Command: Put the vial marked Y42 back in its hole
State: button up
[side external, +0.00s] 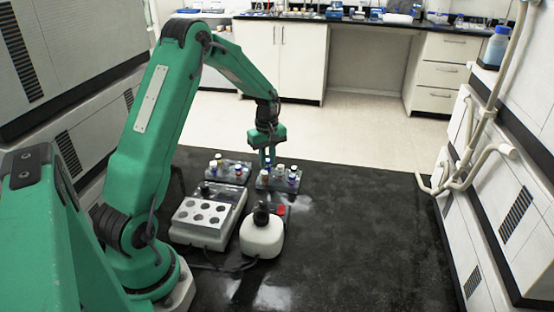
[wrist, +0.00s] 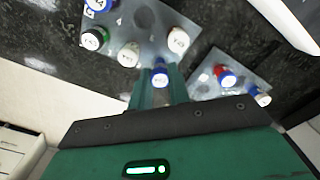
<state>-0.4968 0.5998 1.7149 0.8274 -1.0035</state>
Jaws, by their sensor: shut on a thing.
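My gripper (side external: 267,163) points down at the back left of the right-hand vial rack (side external: 263,186) in the side view. In the wrist view my gripper's fingers (wrist: 160,85) are shut on a blue vial with a white, marked cap (wrist: 160,70). The mark is too small to read, so I cannot tell if it is Y42. The held vial is at the edge of a clear rack (wrist: 145,22) with several other vials. Whether its lower end is in a hole or above the rack is hidden.
A second rack (side external: 233,180) with several vials stands close by on the left; the wrist view shows another rack (wrist: 205,85). The black bench is clear at right.

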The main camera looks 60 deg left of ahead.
jog(key=shift+f, duration=0.6)
dwell(0.4)
jog(key=o, duration=1.2)
jog(key=shift+o, duration=0.2)
jog(key=shift+r, duration=0.2)
jog(key=shift+r, duration=2.85)
